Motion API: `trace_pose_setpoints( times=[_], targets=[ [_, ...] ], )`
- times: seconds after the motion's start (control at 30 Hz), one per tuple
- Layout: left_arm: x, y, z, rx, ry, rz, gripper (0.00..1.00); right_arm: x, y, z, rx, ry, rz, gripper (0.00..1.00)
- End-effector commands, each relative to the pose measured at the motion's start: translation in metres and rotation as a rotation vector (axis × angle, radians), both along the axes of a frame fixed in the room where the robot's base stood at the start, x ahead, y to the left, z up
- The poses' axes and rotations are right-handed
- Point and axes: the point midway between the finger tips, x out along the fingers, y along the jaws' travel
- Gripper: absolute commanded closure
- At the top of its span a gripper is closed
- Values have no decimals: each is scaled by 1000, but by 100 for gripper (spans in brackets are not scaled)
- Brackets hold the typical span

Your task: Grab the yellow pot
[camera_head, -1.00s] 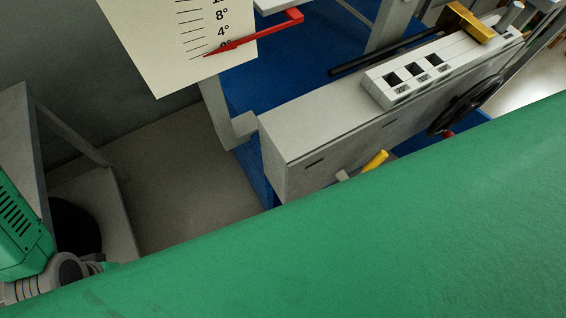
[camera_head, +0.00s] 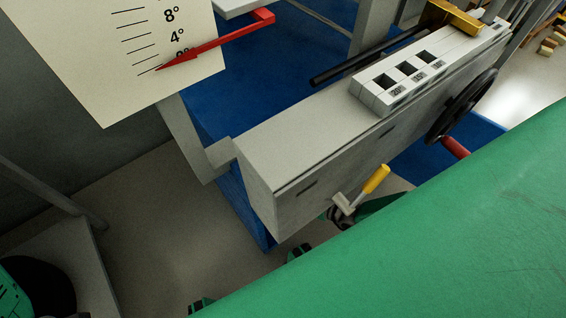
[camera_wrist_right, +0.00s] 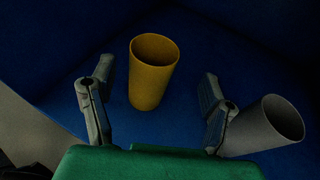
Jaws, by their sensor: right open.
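The yellow pot (camera_wrist_right: 150,85) is an open-topped cup standing on a blue surface, seen in the right wrist view. My right gripper (camera_wrist_right: 157,75) is open, with one finger to each side of the pot in the picture. The fingers show no contact with the pot, and how far it lies beyond them is hard to tell. I cannot make out the pot in the head view. My left gripper is not in view.
A grey pot (camera_wrist_right: 265,125) tilts in the picture just right of the right finger. A grey machine beam (camera_head: 300,150) carries a yellow-handled lever (camera_head: 374,180) and a black handwheel (camera_head: 465,103). A scale plate with red pointer (camera_head: 120,55) stands upper left.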

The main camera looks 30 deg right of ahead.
Motion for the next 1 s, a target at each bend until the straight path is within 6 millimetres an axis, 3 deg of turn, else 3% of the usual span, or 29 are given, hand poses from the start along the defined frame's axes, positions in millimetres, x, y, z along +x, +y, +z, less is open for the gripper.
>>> trace_pose_setpoints(
  times=[0.33,0.6,0.67,0.8,1.0],
  targets=[
    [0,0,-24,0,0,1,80,35,26,-13,1,-3,0,30],
    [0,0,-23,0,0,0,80,40,29,-12,-1,0,0,30],
    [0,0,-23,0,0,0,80,40,29,-12,-1,0,0,47],
    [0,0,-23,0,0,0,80,40,29,-12,-1,0,0,96],
    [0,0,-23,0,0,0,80,40,29,-12,-1,0,0,100]
  ],
)
